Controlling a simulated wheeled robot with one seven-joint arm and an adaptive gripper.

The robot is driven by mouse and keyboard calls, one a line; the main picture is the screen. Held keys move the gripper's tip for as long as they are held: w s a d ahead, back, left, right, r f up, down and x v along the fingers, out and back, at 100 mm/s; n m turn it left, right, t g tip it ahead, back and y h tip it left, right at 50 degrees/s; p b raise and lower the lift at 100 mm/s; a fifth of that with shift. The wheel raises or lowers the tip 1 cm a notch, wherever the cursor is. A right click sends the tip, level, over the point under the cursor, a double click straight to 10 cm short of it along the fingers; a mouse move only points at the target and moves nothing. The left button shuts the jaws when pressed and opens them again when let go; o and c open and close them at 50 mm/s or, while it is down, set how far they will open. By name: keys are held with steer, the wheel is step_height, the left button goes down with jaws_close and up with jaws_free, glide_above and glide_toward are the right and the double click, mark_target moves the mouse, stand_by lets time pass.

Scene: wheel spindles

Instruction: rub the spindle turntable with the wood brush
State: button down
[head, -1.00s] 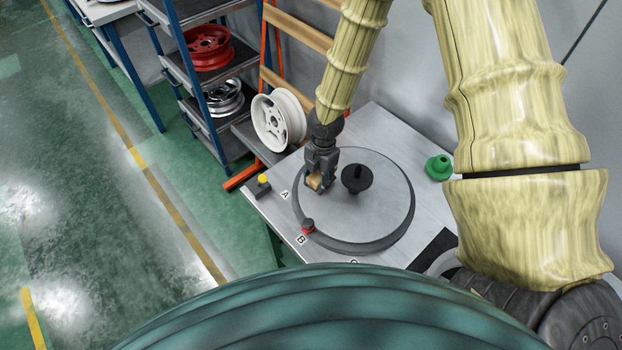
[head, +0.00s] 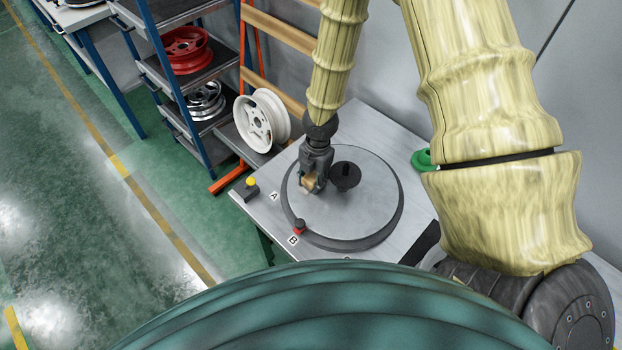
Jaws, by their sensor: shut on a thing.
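The spindle turntable (head: 350,215) is a round grey disc with a darker rim on a light table. A black hub (head: 345,175) with an upright knob stands on it, a little behind its middle. My gripper (head: 309,186) points down over the left part of the disc, just left of the hub. It is shut on the wood brush (head: 308,185), a small tan block. The gripper hides much of the brush. I cannot tell whether its underside touches the disc.
A yellow button box (head: 250,186) and a red knob (head: 299,227) sit at the table's left side and the disc's front-left rim. A green object (head: 422,160) is partly behind my arm. A white wheel (head: 261,121) leans behind left, beside a shelf with a red wheel (head: 186,49).

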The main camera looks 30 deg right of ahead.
mark_target(293, 195)
steer(key=shift+s+d+f, duration=0.15)
steer(key=shift+s+f, duration=0.1)
steer(key=shift+s, duration=0.3)
steer(key=shift+s+d+f, duration=0.1)
steer(key=shift+s+f, duration=0.15)
steer(key=shift+s, duration=0.3)
steer(key=shift+w+a+r+p, duration=0.15)
steer(key=shift+a+p, duration=0.15)
steer(key=shift+a, duration=0.3)
steer(key=shift+w+a+r+p, duration=0.15)
steer(key=shift+a+p, duration=0.1)
steer(key=shift+a, duration=0.3)
steer(key=shift+w+a+p, duration=0.2)
steer(key=shift+w+a, duration=0.2)
steer(key=shift+a, duration=0.35)
steer(key=shift+w+a+p, duration=0.15)
steer(key=shift+w+a, duration=0.3)
steer(key=shift+a, duration=0.25)
steer(key=shift+w+a+p, duration=0.2)
steer(key=shift+w+a, duration=0.2)
steer(key=shift+a, duration=0.35)
steer(key=shift+s+a+r, duration=0.15)
steer(key=shift+s+a, duration=0.05)
steer(key=shift+s, duration=0.45)
